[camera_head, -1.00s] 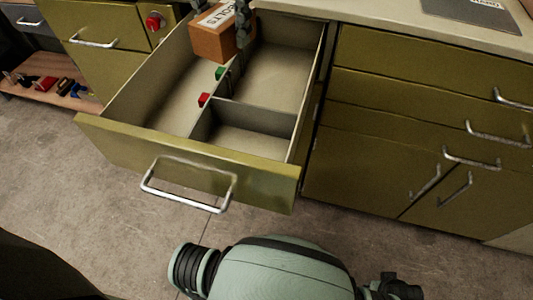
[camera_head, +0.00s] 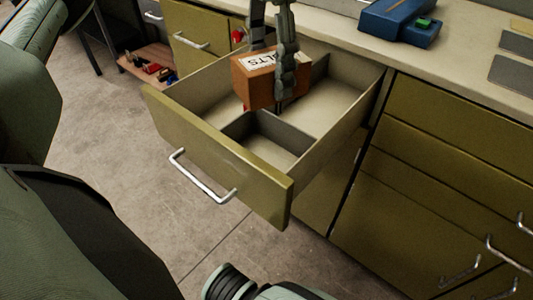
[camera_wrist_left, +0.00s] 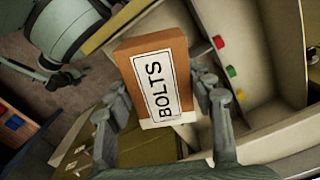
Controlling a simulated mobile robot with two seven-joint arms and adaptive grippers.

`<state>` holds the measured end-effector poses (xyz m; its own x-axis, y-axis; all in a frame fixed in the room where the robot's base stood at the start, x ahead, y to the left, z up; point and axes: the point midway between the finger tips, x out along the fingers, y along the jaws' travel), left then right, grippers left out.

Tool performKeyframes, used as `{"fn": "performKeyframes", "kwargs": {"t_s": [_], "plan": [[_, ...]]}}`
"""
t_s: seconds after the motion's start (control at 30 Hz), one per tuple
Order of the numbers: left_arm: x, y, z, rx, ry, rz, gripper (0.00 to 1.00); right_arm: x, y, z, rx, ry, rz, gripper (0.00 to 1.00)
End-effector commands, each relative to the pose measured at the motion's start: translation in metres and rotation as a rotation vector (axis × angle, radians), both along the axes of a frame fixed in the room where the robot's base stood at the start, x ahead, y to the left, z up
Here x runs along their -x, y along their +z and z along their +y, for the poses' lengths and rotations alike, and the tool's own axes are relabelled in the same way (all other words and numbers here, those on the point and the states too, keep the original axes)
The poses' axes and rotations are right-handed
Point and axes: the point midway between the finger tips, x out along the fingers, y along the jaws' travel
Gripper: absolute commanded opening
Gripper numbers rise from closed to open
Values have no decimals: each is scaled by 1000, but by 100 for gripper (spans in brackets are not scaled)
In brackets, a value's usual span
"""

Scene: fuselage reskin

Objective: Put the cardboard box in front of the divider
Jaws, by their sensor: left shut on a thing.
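The cardboard box (camera_head: 262,84) is brown with a white label reading BOLTS. My left gripper (camera_head: 287,82) is shut on it and holds it over the open drawer. In the left wrist view the box (camera_wrist_left: 155,50) sits between the fingers of the left gripper (camera_wrist_left: 165,125), label facing the camera. The drawer's divider (camera_head: 250,122) shows below and in front of the box, bounding a small front compartment. The box hides part of the drawer floor behind the divider.
The open olive drawer (camera_head: 215,145) sticks out from the cabinet. In the left wrist view, a red block (camera_wrist_left: 219,42) and a green block (camera_wrist_left: 231,71) lie in the drawer. A blue tool case (camera_head: 395,20) stands on the counter (camera_head: 470,55).

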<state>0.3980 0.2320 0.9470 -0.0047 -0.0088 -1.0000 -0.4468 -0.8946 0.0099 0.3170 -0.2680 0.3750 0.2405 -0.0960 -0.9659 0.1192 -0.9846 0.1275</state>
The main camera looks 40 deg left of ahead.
Motion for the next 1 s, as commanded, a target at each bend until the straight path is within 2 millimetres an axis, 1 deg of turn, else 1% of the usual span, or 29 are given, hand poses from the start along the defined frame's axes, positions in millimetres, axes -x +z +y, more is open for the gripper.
{"fn": "performKeyframes", "kwargs": {"t_s": [0.07,0.17,0.4,0.5,0.6,0.67,0.83,1.0], "plan": [[7,-7,5,-6,-8,-3,5,-3,6,1,-1,-2,-7,40],[10,-25,7,-9,-13,0,5,-7,18,1,4,-2,-16,40],[10,-88,6,-8,-11,2,5,-11,61,-2,30,-2,-37,40],[10,-111,6,-7,-12,1,5,-10,77,-2,39,-2,-44,40],[9,-127,6,-8,-10,-2,5,-9,89,-3,45,-3,-49,40],[9,-132,7,-8,-9,-3,5,-8,94,-3,47,-4,-48,40],[8,-143,7,-8,-10,-5,5,-8,95,-3,47,-4,-48,40],[9,-168,7,-10,-9,-3,5,-8,97,-3,48,-4,-50,40]]}}
